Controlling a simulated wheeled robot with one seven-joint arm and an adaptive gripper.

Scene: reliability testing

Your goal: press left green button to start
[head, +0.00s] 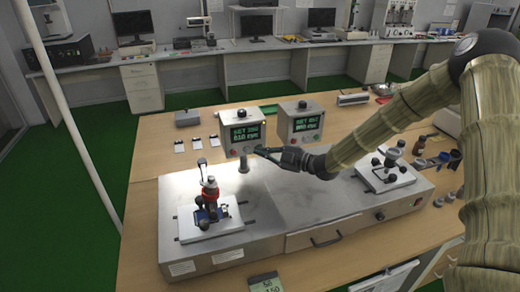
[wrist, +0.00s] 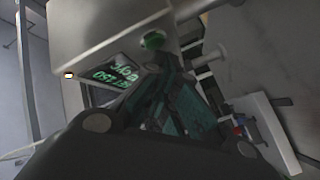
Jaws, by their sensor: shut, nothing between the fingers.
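The left control box (head: 242,124) stands on the table, with green text on its dark display. My gripper (head: 260,151) is shut and empty, its tip at the lower right of this box's front face. In the wrist view, a green button (wrist: 153,40) sits on a box face just beyond the closed fingertips (wrist: 155,60). The tip looks very close to the button; I cannot tell whether they touch. The lit display (wrist: 115,76) shows beside it, turned over. In the head view, the green button is not clearly visible near the gripper tip.
A similar box (head: 300,120) stands to the right behind my gripper. A metal platform (head: 270,200) below carries a red and blue clamp device (head: 209,200) at left and another device (head: 386,170) at right. A small dark post (head: 243,164) stands below the tip.

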